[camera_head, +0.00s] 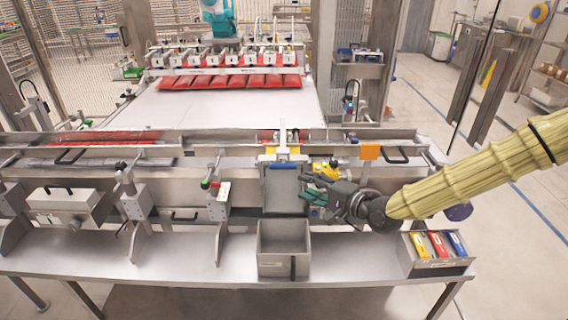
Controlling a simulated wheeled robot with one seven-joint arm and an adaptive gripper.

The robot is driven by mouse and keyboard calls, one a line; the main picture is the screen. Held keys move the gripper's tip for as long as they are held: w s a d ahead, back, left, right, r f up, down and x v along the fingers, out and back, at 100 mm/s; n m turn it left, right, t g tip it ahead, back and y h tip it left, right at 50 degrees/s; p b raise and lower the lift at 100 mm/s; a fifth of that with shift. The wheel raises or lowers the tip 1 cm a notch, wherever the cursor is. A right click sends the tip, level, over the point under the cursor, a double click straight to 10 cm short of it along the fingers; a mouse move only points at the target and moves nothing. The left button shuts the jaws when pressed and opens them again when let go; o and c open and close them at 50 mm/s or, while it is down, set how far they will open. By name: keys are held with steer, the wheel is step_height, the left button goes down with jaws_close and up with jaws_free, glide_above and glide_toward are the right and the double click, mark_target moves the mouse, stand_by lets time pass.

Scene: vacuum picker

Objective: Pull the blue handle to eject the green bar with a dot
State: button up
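A blue handle (284,166) runs across the top of a grey sloped chute (283,190) at the middle of the machine. My gripper (306,188) comes in from the right and points left, just right of the chute and a little below the handle. Its two fingers look spread apart with nothing between them, and it appears apart from the handle. I cannot make out a green bar with a dot.
An open grey bin (284,248) stands below the chute. A box (437,249) with yellow, red and blue packs is at the right table end. Red packs (230,81) lie under the pickers behind. The steel table (170,255) has free room at left.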

mark_target(286, 168)
steer(key=shift+w+r+p+x, duration=0.15)
steer(key=shift+r+p+x, duration=0.35)
steer(key=shift+x, duration=1.35)
steer(key=shift+w+r+p+x, duration=0.25)
steer(key=shift+p+x, duration=0.4)
steer(key=shift+x, duration=1.2)
steer(key=shift+w+r+p+x, duration=0.1)
steer(key=shift+r+p+x, duration=0.4)
steer(key=shift+x, duration=1.35)
steer(key=shift+d, duration=0.15)
steer(key=shift+s+f, duration=0.1)
jaws_close()
